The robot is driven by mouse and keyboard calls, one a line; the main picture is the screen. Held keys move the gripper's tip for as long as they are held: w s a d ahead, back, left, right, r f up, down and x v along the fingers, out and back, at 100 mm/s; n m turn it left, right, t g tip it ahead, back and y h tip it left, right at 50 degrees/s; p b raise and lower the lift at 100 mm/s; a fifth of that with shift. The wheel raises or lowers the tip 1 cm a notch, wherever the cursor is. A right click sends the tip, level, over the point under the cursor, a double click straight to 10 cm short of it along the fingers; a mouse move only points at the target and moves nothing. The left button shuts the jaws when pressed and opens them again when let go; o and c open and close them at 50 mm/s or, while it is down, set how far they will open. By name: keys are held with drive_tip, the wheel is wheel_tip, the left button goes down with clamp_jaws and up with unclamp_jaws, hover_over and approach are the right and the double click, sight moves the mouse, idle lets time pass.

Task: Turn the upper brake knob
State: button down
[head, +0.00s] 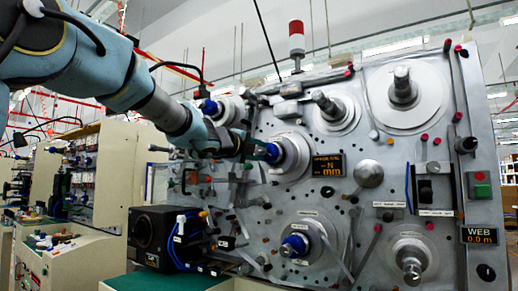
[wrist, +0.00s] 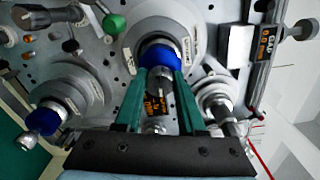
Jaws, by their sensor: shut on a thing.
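A blue-ringed knob (head: 285,152) with a grey shaft sticks out from the middle of a round flange on the machine's steel face. In the wrist view the same knob (wrist: 160,56) is at the upper middle. My gripper (head: 272,152) reaches it from the left. Its two green fingers (wrist: 160,75) lie on either side of the knob and are shut on it. The fingers hide part of its sides. I cannot read a label that tells which brake knob it is.
Another blue-ringed spindle (head: 294,246) stands below, and one more (head: 209,107) at upper left. A black display (head: 328,165) sits right of the held knob. A green ball knob (wrist: 113,24) is near the flange. A black boxed device (head: 155,236) stands at lower left.

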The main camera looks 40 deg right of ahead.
drive_tip(key=shift+n, duration=0.6)
drive_tip(key=c, duration=0.5)
unclamp_jaws()
drive_tip(key=b+v, duration=0.2)
drive_tip(key=v, duration=0.8)
drive_tip(key=shift+a, duration=0.4)
